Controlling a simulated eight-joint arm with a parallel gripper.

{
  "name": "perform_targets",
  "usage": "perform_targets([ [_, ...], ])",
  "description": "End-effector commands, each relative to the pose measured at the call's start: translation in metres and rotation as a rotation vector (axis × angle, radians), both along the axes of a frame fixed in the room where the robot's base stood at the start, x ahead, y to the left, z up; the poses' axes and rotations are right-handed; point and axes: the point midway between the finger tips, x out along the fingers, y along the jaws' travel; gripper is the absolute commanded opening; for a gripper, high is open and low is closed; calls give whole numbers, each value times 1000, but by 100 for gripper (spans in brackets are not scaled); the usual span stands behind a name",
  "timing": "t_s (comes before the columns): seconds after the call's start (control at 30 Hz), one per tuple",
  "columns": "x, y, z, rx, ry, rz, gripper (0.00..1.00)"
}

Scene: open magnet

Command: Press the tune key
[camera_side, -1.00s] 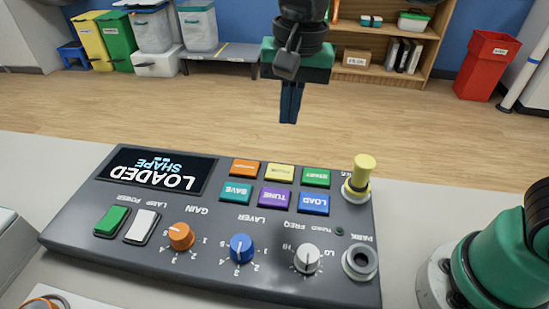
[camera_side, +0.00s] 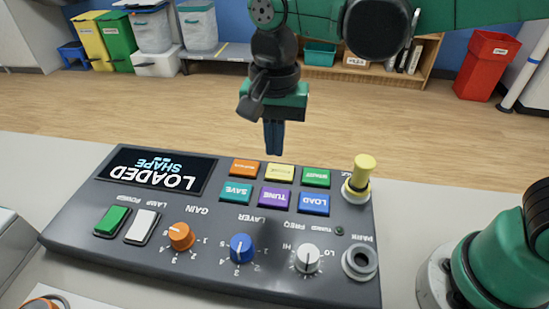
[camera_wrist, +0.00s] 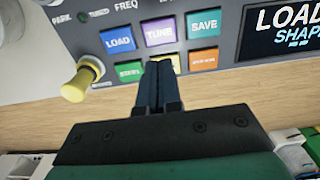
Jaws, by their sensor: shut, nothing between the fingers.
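The purple TUNE key (camera_side: 275,197) is in the lower row of coloured keys on the dark console (camera_side: 110,188), between the teal SAVE key (camera_side: 236,193) and the blue LOAD key (camera_side: 314,203). It also shows in the wrist view (camera_wrist: 159,32), just beyond my fingertips. My gripper (camera_side: 273,152) is shut and empty, pointing down above the back edge of the console, apart from the keys. In the wrist view my gripper (camera_wrist: 157,64) overlaps the yellow key (camera_wrist: 172,63) and hides much of it. The screen (camera_side: 158,170) reads LOADED SHAPE.
Around the TUNE key are the orange key (camera_side: 244,167) and green key (camera_side: 316,177). A yellow-topped peg (camera_side: 362,173) stands upright at the console's right. Gain, layer and frequency knobs (camera_side: 241,248) rise in front.

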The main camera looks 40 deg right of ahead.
Motion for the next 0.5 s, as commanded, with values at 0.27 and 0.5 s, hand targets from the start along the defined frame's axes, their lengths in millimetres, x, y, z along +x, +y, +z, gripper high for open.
perform_targets([
  [0.27, 0, 0, -52, 0, 0, 0, 0],
  [0.5, 0, 0, -83, 0, 0, 0, 0],
])
